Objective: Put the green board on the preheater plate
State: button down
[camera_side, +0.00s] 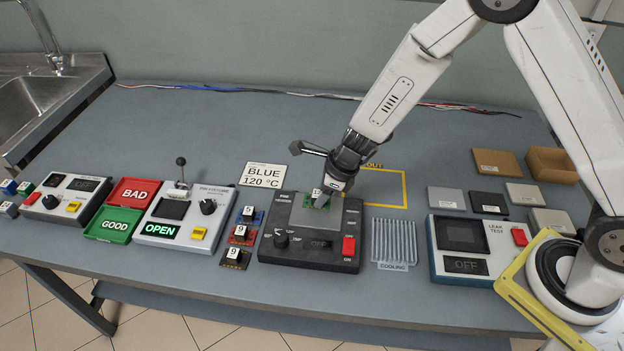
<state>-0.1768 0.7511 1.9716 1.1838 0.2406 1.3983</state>
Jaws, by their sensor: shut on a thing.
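The green board (309,201) is at the preheater, over the upper middle of its grey plate (302,217). My gripper (321,200) points down over the plate and is shut on the green board. The gripper hides part of the board, and I cannot tell whether the board touches the plate. The preheater (310,245) is a dark box with knobs and a red switch (349,246) on its front.
Blue, red and dark boards (240,234) with number tags lie left of the preheater. A cooling rack (394,242) lies right of it. A sign reading BLUE 120 °C (264,175) lies behind. A yellow outlined area (385,188) behind right looks empty.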

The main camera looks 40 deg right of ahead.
jog(key=shift+f, duration=1.25)
jog(key=shift+f, duration=0.1)
jog(key=shift+c, duration=1.5)
grip_release()
jog(key=v, duration=1.2)
